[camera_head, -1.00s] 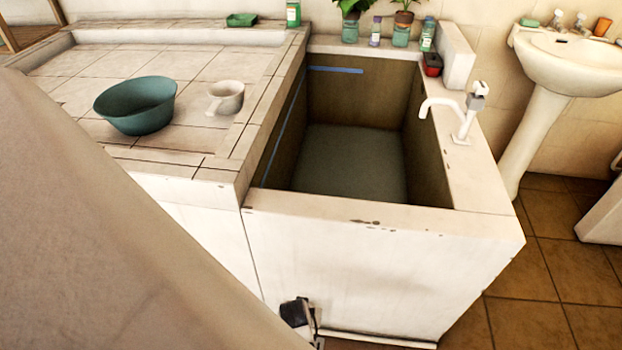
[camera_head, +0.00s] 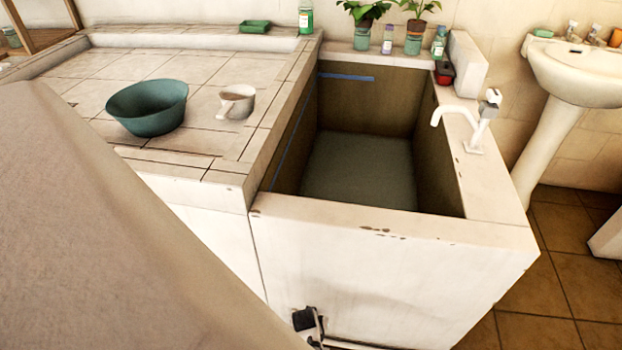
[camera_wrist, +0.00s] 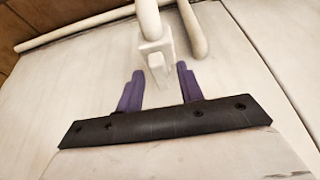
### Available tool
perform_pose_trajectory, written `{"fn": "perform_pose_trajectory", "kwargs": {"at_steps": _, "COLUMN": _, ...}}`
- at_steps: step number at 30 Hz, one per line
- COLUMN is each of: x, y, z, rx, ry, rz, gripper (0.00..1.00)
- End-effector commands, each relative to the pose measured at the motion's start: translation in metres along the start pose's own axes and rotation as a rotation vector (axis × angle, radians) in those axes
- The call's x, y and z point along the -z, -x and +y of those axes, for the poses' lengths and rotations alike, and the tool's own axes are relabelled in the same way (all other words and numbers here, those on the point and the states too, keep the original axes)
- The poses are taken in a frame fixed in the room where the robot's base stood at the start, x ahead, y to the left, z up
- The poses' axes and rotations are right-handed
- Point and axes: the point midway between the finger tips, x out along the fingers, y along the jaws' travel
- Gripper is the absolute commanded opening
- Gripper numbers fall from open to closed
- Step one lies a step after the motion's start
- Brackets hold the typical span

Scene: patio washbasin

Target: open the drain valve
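The drain fitting shows in the wrist view as a pale pipe with a blocky white end (camera_wrist: 155,58), against the white basin wall. My gripper (camera_wrist: 160,74) has two purple fingers on a black base. The fingers are apart, and the fitting's end lies in line with the gap between them, around the fingertips. I cannot tell whether either finger touches it. In the head view, a small dark part (camera_head: 303,319) shows low at the front of the basin (camera_head: 400,262); I cannot tell whether it belongs to the fitting or my gripper.
A tiled counter (camera_head: 95,62) on the left holds a green bowl (camera_head: 148,107) and a white mug (camera_head: 237,101). A white faucet (camera_head: 470,125) stands on the basin's right rim. A pedestal sink (camera_head: 575,72) stands at right. Brown floor tiles at lower right are clear.

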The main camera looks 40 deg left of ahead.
Motion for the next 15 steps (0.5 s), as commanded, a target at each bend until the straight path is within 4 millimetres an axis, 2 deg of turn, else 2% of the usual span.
{"fn": "perform_pose_trajectory", "kwargs": {"at_steps": 3, "x": 0.0001, "y": 0.0003, "z": 0.0, "rx": 0.0, "ry": 0.0, "rz": 0.0, "gripper": 0.36}}
{"fn": "perform_pose_trajectory", "kwargs": {"at_steps": 11, "x": 0.0, "y": 0.0004, "z": 0.0001, "rx": 0.0, "ry": 0.0, "rz": 0.0, "gripper": 0.02}}
{"fn": "perform_pose_trajectory", "kwargs": {"at_steps": 15, "x": 0.0, "y": 0.0005, "z": 0.0001, "rx": 0.0, "ry": 0.0, "rz": 0.0, "gripper": 0.0}}
